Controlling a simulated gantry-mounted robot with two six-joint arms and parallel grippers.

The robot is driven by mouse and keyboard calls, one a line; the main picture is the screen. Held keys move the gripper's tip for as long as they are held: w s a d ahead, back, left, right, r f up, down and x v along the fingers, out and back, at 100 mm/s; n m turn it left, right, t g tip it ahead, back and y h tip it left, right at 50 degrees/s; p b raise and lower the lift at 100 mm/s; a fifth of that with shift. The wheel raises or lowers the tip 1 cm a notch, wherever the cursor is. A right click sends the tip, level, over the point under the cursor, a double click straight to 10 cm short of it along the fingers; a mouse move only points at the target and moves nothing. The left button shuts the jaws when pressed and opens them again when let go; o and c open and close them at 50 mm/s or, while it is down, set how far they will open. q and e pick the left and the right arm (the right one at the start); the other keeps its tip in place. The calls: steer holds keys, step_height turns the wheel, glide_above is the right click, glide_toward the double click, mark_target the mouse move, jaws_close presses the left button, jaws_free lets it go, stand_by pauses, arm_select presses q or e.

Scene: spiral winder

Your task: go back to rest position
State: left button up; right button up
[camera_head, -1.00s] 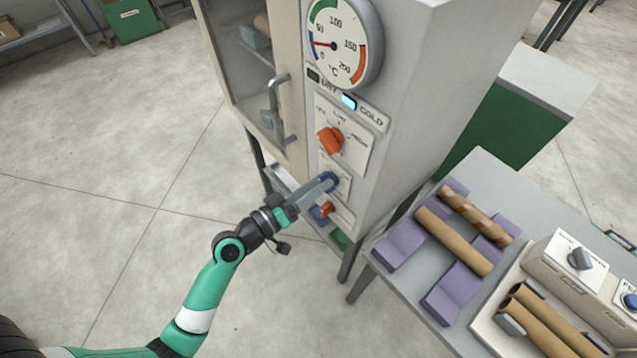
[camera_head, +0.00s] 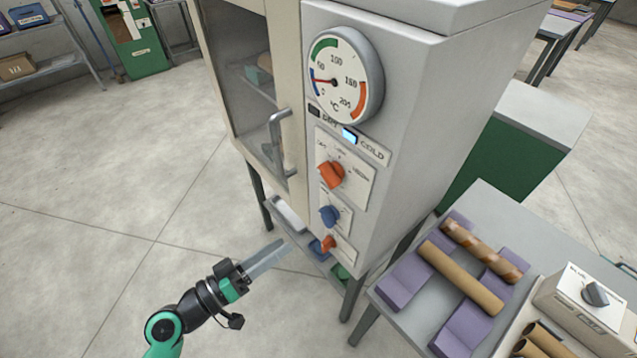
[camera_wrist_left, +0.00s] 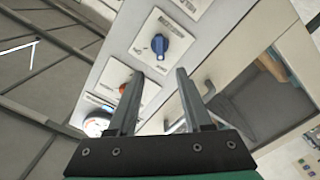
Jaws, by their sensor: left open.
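My left gripper (camera_head: 267,257) is open and empty in the head view, over the floor to the lower left of the oven cabinet (camera_head: 420,110). It stands apart from the blue knob (camera_head: 329,216) on the cabinet's front panel. In the left wrist view the two fingers (camera_wrist_left: 155,100) are spread, with nothing between them. Beyond them the panel shows the blue knob (camera_wrist_left: 160,45) and an orange knob (camera_wrist_left: 125,88). My right gripper is not in view.
A table (camera_head: 400,312) at the right holds purple cradles (camera_head: 408,281) with cardboard tubes (camera_head: 460,278) and a control box (camera_head: 585,300). A shelf with blue and green bins (camera_head: 340,272) sits under the cabinet. The floor at the left is clear.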

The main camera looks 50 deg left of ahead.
arm_select(q)
steer(key=w+d+r+m+t+h, duration=0.1)
steer(key=w+d+r+m+h, duration=0.3)
steer(key=r, duration=0.8)
steer(key=w+d+r+m+t+h, duration=0.2)
steer(key=d+r+m+h, duration=0.35)
steer(key=r, duration=0.65)
steer(key=w+d+r+m+t+h, duration=0.15)
steer(key=w+d+r+m, duration=0.45)
steer(key=r, duration=0.6)
steer(key=s+a+r+n+t+y, duration=0.2)
steer(key=s+r+n+t+y, duration=0.1)
steer(key=r+y, duration=0.25)
steer(key=s+a+r+n+t+y, duration=0.2)
steer(key=s+a+r+n+y, duration=0.15)
steer(key=r, duration=0.25)
step_height(320, 180, up, 37)
steer(key=w+p, duration=0.1)
steer(key=p, duration=3.7)
steer(key=shift+d+r, duration=0.15)
steer(key=shift+d, duration=0.3)
